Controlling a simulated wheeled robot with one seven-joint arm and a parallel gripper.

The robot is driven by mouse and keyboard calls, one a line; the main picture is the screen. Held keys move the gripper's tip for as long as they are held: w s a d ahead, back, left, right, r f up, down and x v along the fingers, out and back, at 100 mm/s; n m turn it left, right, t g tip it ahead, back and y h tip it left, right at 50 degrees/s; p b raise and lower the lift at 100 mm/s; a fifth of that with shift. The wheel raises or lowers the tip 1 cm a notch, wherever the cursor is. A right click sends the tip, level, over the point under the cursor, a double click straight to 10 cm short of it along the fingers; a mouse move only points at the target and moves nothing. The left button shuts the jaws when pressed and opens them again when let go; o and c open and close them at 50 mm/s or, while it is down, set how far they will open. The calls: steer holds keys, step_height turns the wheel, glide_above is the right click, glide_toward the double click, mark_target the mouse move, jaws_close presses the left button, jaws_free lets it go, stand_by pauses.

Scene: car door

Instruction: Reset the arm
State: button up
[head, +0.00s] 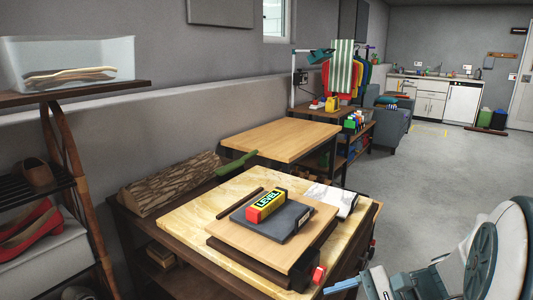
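My arm (497,255) comes in at the lower right, with pale rounded links and a dark round joint cover. My gripper (385,284) is at the bottom edge, low in front of the workbench's right end, and is partly cut off. Blue-grey parts stick out on both sides of it. I cannot make out its fingertips or see anything held in it. No car door shows in this view.
A workbench (185,223) holds stacked boards (290,232), a yellow-red LEVEL box (266,206) and a log (170,184). A wooden-topped table (282,138) stands behind. A shoe rack (75,185) is at left. Grey floor (440,165) is open at right.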

steer(key=s+r+n+h+p, duration=0.3)
steer(key=r+n+h+p, duration=0.3)
steer(key=r+p, duration=0.2)
steer(key=s+r+n+t+h+p, duration=0.1)
steer(key=s+r+n+h+p, duration=0.2)
steer(key=r+n+h+p, duration=0.2)
step_height(320, 180, up, 6)
steer(key=n+p, duration=0.2)
steer(key=p, duration=0.2)
steer(key=shift+r+h, duration=0.15)
steer(key=shift+h, duration=0.25)
steer(key=shift+a, duration=0.1)
stand_by(1.3)
